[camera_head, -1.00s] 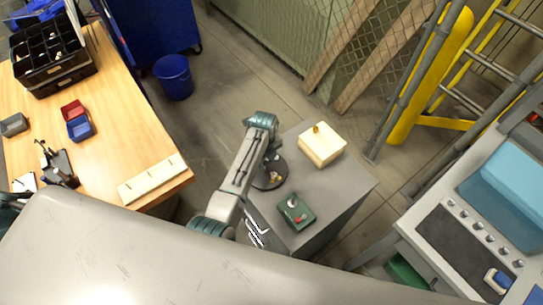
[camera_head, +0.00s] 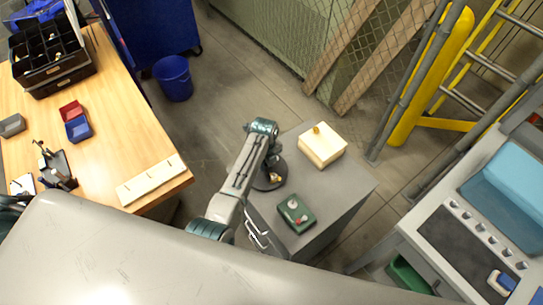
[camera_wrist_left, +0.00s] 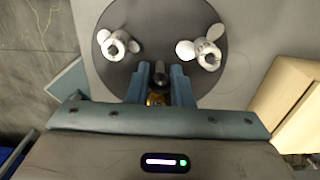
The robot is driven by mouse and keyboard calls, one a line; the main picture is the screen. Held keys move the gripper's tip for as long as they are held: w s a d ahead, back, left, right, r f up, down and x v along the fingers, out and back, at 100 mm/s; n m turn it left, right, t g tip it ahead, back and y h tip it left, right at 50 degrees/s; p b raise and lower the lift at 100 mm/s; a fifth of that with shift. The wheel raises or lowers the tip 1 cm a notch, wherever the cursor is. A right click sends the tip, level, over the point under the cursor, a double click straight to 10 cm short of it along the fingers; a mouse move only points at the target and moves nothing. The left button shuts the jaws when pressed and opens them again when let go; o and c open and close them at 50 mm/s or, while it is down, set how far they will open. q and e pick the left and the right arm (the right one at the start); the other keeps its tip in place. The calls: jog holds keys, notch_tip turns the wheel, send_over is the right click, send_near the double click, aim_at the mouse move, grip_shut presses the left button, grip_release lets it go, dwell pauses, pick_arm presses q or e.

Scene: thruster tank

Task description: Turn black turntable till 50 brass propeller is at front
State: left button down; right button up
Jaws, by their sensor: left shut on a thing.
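The black turntable (camera_head: 262,184) lies on the grey cabinet top, partly hidden under my left arm in the head view. In the left wrist view, its disc (camera_wrist_left: 163,20) carries two pale metal propellers, one on the left (camera_wrist_left: 118,45) and one on the right (camera_wrist_left: 207,52). A brass-coloured part (camera_wrist_left: 157,99) shows low between the fingers; its shape is mostly hidden. My left gripper (camera_wrist_left: 158,84) is shut on a dark upright post (camera_wrist_left: 159,72) at the turntable. Size markings cannot be read. My right gripper is not in view.
A pale wooden block (camera_head: 322,146) with a small brass piece on top stands behind and right of the turntable. The grey cabinet top (camera_head: 345,187) is clear at the right.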

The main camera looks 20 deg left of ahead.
pick_arm(q)
jog(key=shift+m+p, duration=0.9)
jog(key=shift+m, duration=0.8)
jog(key=m, duration=0.3)
jog(key=shift+m, duration=0.3)
jog(key=c, duration=1.4)
grip_release()
jog(key=shift+o, duration=0.2)
jog(key=shift+r, duration=4.5)
